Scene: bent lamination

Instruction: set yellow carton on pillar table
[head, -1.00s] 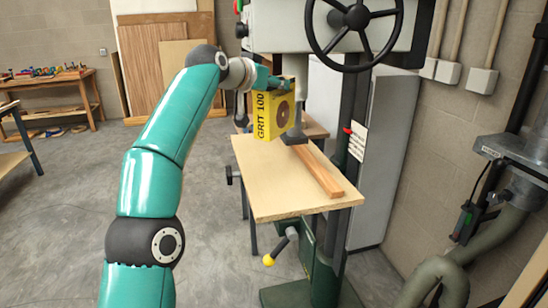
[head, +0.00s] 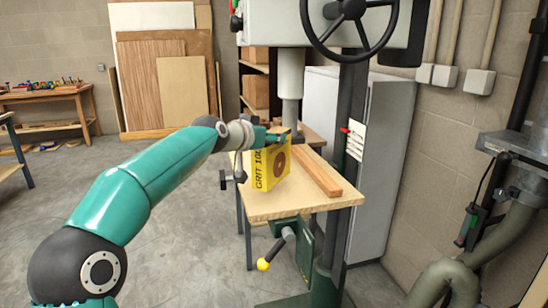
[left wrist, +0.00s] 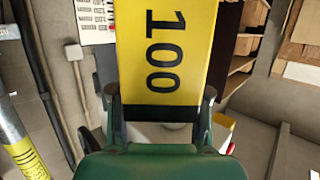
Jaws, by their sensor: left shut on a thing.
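The yellow carton (head: 271,168), marked GRIT 100, is upright low over the light wooden top of the pillar table (head: 277,208), left of the wooden strip. I cannot tell whether its base touches the top. My left gripper (head: 277,135) is shut on the carton's upper end. In the left wrist view the carton (left wrist: 165,45) lies between the two dark fingers of my left gripper (left wrist: 159,95) and hides much of what is beyond. My right gripper is not in view.
A wooden strip (head: 318,172) lies along the right side of the tabletop. The drill press quill (head: 291,75) hangs behind and above the carton, with a black handwheel (head: 350,10) higher up. The front of the tabletop is clear.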

